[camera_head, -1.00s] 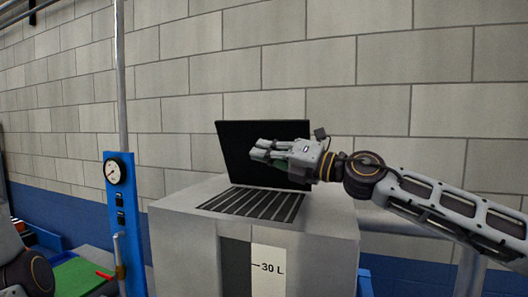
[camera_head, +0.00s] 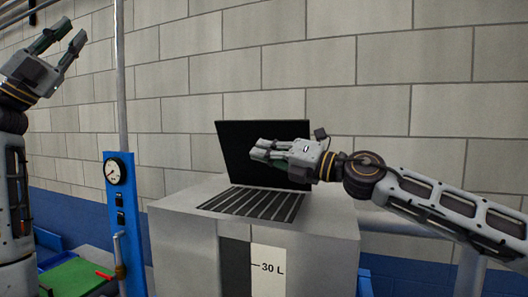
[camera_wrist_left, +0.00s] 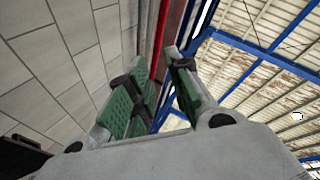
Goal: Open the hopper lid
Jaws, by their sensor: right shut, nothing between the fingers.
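The hopper (camera_head: 184,238) is a pale grey box with a dark grille (camera_head: 252,204) in its top and a "30 L" label on its front. Its black lid (camera_head: 236,150) stands raised, leaning back behind the grille. My right gripper (camera_head: 255,149) is shut and empty in front of the lid, covering part of it; I cannot tell whether it touches. My left gripper (camera_head: 69,35) is raised at the upper left, far from the hopper, open and empty. Its green-padded fingers (camera_wrist_left: 155,95) show apart in the left wrist view, pointing up.
A blue post with a gauge (camera_head: 116,173) and a pipe stands left of the hopper. A green surface with a red handle (camera_head: 104,276) lies low at the left. A block wall is behind.

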